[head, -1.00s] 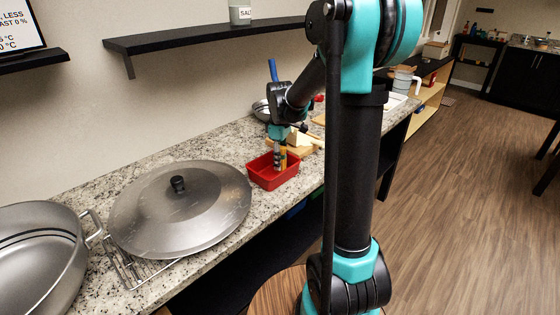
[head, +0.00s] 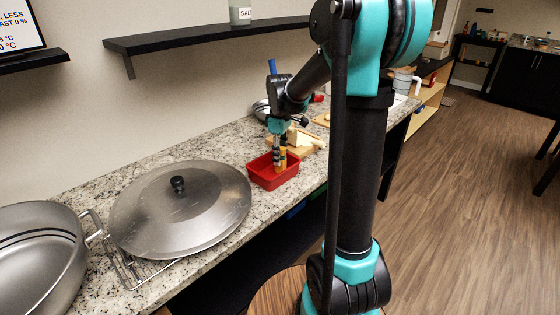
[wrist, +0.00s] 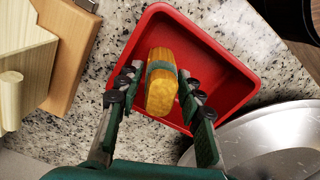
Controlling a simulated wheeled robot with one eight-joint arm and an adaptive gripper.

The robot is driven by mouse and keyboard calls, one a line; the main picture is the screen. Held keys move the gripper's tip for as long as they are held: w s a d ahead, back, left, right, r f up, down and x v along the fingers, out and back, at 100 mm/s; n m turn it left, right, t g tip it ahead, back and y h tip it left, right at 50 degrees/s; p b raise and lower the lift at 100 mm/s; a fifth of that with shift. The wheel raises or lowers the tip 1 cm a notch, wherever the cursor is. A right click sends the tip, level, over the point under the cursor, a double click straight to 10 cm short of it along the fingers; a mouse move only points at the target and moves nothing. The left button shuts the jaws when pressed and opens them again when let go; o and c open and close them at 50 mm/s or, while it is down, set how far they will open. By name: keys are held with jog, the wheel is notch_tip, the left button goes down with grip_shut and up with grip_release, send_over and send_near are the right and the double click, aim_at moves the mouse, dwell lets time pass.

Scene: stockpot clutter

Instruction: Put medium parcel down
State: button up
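The medium parcel appears to be a yellow block with a grey-green band (wrist: 161,88). It stands in the red tray (wrist: 234,88), and its yellow side (head: 283,159) shows in the head view. My gripper (wrist: 160,70) reaches down into the tray, which also shows on the counter in the head view (head: 268,181). Its two fingers are on either side of the parcel, and narrow gaps show between fingers and parcel in the wrist view. The gripper looks open. The parcel's lower end is hidden.
A large metal lid (head: 180,208) lies on a wire rack left of the tray, with a big metal pot (head: 38,255) beyond. A wooden board (head: 300,146) with a pale block is close behind the tray. A shelf (head: 210,37) hangs above the counter.

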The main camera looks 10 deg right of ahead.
notch_tip(320, 180, up, 10)
jog(key=shift+f, duration=0.15)
dwell(0.3)
